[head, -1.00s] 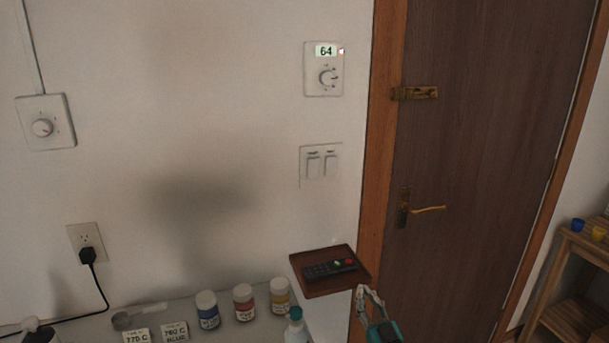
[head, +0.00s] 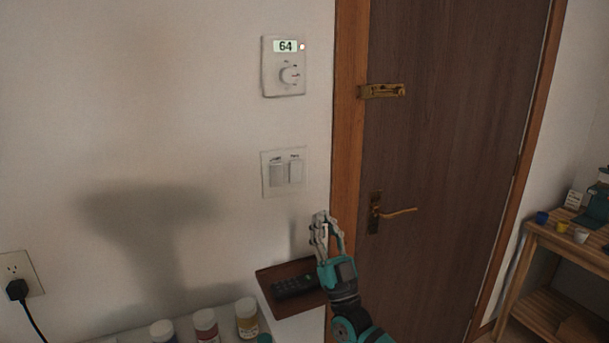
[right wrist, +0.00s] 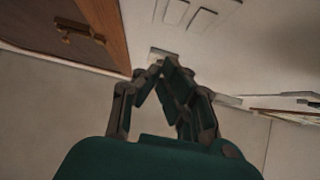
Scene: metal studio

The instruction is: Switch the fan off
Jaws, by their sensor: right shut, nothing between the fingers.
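No fan is in view. A white plate with two rocker switches (head: 284,172) is on the wall left of the door; its small labels are too blurred to read. It also shows at the top of the right wrist view (right wrist: 198,12). Above it is a white control plate (head: 284,80) with a round knob, a display reading 64 and a small reddish light. My right gripper (head: 321,219) is shut and empty, pointing up, below and right of the switch plate. Its fingertips (right wrist: 157,68) also show in the right wrist view. My left gripper is not in view.
A brown tray (head: 268,274) with a dark remote (head: 296,287) lies below the switches, partly behind my right arm. Several jars (head: 205,325) stand at the bottom. The wooden door (head: 450,130) has a brass handle (head: 396,213). A wooden shelf (head: 545,240) is right.

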